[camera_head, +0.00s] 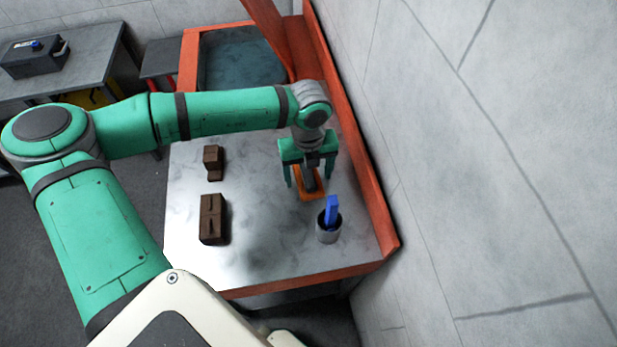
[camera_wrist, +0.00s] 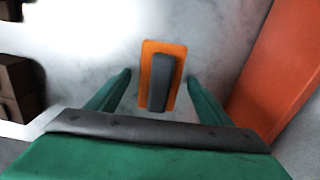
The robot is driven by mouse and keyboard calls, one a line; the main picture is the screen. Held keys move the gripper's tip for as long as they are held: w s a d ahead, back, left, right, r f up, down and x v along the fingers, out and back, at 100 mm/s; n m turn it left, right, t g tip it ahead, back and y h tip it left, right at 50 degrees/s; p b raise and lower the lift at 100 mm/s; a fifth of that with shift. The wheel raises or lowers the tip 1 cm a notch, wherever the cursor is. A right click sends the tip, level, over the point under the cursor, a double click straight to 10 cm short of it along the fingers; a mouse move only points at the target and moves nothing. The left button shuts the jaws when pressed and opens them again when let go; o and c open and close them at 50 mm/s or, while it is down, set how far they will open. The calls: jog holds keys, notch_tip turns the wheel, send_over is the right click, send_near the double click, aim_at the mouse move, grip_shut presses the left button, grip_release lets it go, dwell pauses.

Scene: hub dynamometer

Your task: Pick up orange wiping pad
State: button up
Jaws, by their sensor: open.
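The orange wiping pad (camera_head: 319,194) lies on the metal tabletop (camera_head: 262,240) near the right-hand orange edge. In the wrist view the pad (camera_wrist: 148,51) is a flat orange rectangle with a dark grey handle (camera_wrist: 161,80) along its top. My gripper (camera_head: 309,187) is above the pad with its green fingers apart, and partly hides it in the head view. In the wrist view my gripper (camera_wrist: 158,82) is open and empty, one finger on each side of the handle. The fingers do not visibly touch the handle or pad.
Two dark brown blocks (camera_head: 213,220) (camera_head: 212,160) are at the table's left. An orange wall (camera_head: 366,185) runs along the right side. The middle of the table is clear.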

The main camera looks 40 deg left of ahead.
aim_at(308, 174)
jog(key=shift+w, duration=0.1)
jog(key=c, duration=1.1)
jog(key=shift+a+r, duration=0.1)
jog(key=shift+r, duration=0.05)
notch_tip(308, 174, up, 3)
jog(key=shift+f, duration=0.15)
jog(key=shift+s+a+r, duration=5.05)
jog(key=shift+a, duration=0.05)
jog(key=shift+o, duration=1.2)
jog(key=shift+c, duration=0.8)
